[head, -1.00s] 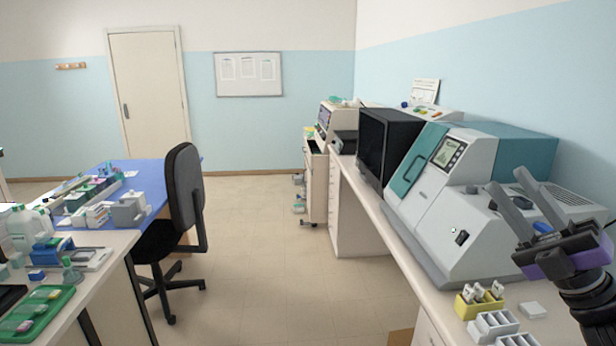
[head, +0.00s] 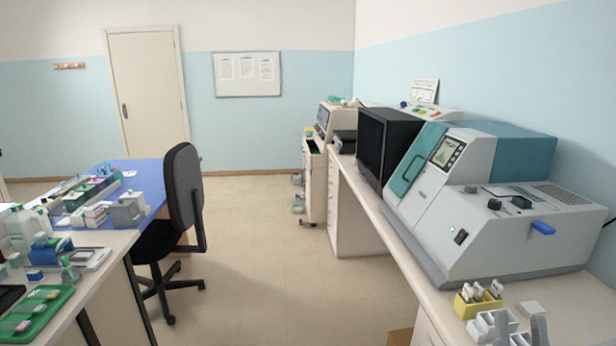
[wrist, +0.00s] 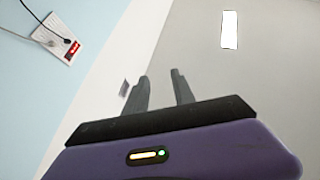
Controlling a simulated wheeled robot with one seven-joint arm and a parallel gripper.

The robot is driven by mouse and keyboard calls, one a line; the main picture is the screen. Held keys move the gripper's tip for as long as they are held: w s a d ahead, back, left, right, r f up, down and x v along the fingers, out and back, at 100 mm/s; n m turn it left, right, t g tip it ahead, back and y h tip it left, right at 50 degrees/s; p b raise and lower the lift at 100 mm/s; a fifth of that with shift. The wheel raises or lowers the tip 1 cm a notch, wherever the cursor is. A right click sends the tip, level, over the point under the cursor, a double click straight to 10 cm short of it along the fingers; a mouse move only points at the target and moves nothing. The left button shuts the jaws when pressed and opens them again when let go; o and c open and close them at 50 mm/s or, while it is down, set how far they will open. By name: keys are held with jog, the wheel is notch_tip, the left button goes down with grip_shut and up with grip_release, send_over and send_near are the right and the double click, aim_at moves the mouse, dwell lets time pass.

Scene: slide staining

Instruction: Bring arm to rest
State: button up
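My gripper (wrist: 160,76) points upward in the wrist view. Its two grey fingers stand apart with nothing between them, so it is open and empty. In the head view only the tips of my gripper (head: 521,328) show at the bottom right edge, in front of the white rack on the right-hand bench.
The right-hand bench (head: 572,312) holds a large grey and teal machine (head: 520,235), a yellow rack (head: 478,300) and a white rack (head: 482,328). A black chair (head: 183,195) stands by the blue-topped table (head: 150,180). The floor (head: 270,250) between is clear.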

jog(key=s+a+f+g+y, duration=0.2)
jog(key=s+f, duration=0.4)
jog(key=s, duration=0.3)
jog(key=s+a+f+n+g+y, duration=0.1)
jog(key=s+a+f+g+y, duration=0.1)
jog(key=s+f, duration=0.4)
jog(key=s+a+f+n+g+y, duration=0.1)
jog(key=s+a+f+g+y, duration=0.2)
jog(key=s+f, duration=0.4)
jog(key=s+a+g, duration=0.1)
jog(key=s+g, duration=0.1)
jog(key=s, duration=0.4)
jog(key=shift+s+g, duration=0.25)
jog(key=shift+g, duration=0.15)
jog(key=shift+c, duration=0.4)
dwell(0.3)
